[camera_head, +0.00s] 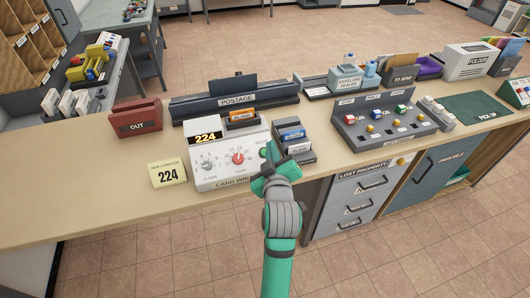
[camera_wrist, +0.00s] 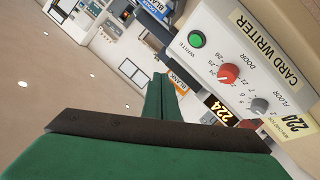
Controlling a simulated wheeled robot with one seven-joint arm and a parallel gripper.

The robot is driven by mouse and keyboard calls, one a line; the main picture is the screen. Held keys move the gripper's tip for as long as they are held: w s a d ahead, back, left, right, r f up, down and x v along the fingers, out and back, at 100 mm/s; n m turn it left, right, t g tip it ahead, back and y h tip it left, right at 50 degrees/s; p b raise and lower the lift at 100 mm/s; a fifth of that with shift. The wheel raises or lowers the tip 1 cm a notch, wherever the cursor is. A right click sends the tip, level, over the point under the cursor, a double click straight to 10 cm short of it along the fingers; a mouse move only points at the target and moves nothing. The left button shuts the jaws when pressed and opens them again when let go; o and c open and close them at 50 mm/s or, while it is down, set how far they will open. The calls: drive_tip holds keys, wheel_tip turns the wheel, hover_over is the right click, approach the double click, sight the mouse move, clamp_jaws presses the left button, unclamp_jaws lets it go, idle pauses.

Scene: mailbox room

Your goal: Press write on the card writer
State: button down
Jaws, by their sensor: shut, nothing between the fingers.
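The white card writer (camera_head: 228,175) stands on the counter, its display (camera_head: 206,138) reading 224. It has a grey dial and a red dial (camera_head: 238,158) on its sloped face. An orange card labelled BLANK (camera_head: 242,117) stands at its top. The green write button (camera_wrist: 197,39) shows clear in the wrist view, with WRITE lettered beside it. In the head view the button sits at the right end of the face, close to my gripper. My green gripper (camera_head: 266,168) is shut and empty, in front of the writer's right end. Whether it touches the button is unclear.
A yellow note reading 224 (camera_head: 168,172) stands left of the writer. A red OUT tray (camera_head: 136,118) is behind it. A card rack (camera_head: 303,157) stands close right of my gripper. The postage unit (camera_head: 235,101) is behind. Bare counter lies at the left front.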

drive_tip(key=shift+w+a+f, duration=0.25)
drive_tip(key=shift+w+f, duration=0.55)
drive_tip(key=shift+f, duration=0.4)
drive_tip(key=shift+w+a+f, duration=0.25)
drive_tip(key=shift+w+f, duration=0.5)
drive_tip(key=shift+f, duration=0.5)
drive_tip(key=shift+w+a+f, duration=0.25)
drive_tip(key=shift+w+f, duration=0.55)
drive_tip(key=shift+f, duration=0.4)
drive_tip(key=shift+w+f, duration=0.1)
drive_tip(key=shift+w+a+f, duration=0.1)
drive_tip(key=shift+w+f, duration=0.1)
drive_tip(key=shift+f, duration=0.05)
drive_tip(key=shift+w+f, duration=0.15)
drive_tip(key=shift+f, duration=0.15)
idle(0.4)
drive_tip(key=shift+r, duration=0.1)
drive_tip(key=shift+s+r, duration=0.55)
